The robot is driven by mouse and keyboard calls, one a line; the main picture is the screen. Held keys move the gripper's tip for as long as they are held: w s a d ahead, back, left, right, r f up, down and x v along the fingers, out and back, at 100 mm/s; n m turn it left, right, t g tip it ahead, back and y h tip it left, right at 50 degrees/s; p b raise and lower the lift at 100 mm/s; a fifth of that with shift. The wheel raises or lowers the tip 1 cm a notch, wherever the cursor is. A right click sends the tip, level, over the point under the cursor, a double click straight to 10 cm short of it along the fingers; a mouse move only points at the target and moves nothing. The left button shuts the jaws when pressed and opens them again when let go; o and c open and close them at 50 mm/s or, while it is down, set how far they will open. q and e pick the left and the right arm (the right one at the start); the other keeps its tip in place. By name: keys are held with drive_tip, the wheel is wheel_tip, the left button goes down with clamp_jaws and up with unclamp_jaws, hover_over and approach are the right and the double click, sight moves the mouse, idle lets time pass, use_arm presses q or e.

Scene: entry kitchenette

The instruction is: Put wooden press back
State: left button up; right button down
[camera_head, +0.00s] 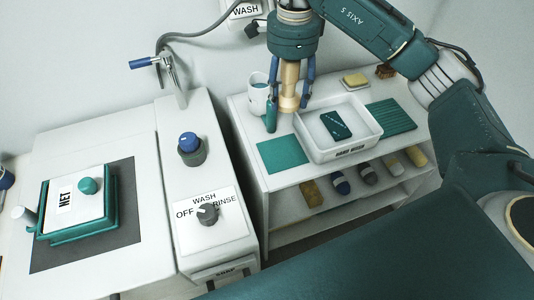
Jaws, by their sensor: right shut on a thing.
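The wooden press (289,82) is a light-brown upright piece with a wider round foot. My right gripper (288,98) points down and is shut on it, one blue finger on each side. The press appears to be held above the back left of the white side counter, between a white mug (258,98) and a white basin (310,143). I cannot tell whether its foot touches anything. A flat teal mat (283,157) lies in front of it. My left gripper is not in view.
The basin holds a dark teal item (336,125). A ridged teal mat (391,116) lies to its right, with a yellow sponge (355,79) and brush (385,71) behind. The lower shelf (290,210) holds several items. A wash knob (207,213) and NET box (75,203) are left.

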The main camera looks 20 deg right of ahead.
drive_tip(key=shift+w+f+m, duration=0.1)
drive_tip(key=shift+w+m, duration=0.05)
drive_tip(key=shift+m, duration=0.25)
drive_tip(key=shift+w+a+f, duration=0.1)
drive_tip(key=shift+a+f, duration=0.05)
drive_tip(key=shift+f, duration=0.2)
drive_tip(key=p, duration=0.3)
hover_over(282, 153)
wheel_tip(282, 153, down, 14)
drive_tip(key=shift+f, duration=0.2)
wheel_tip(282, 153, down, 5)
drive_tip(key=shift+r, duration=0.1)
drive_tip(key=c, duration=0.8)
unclamp_jaws()
drive_tip(key=shift+f, duration=0.2)
drive_tip(key=shift+r, duration=0.15)
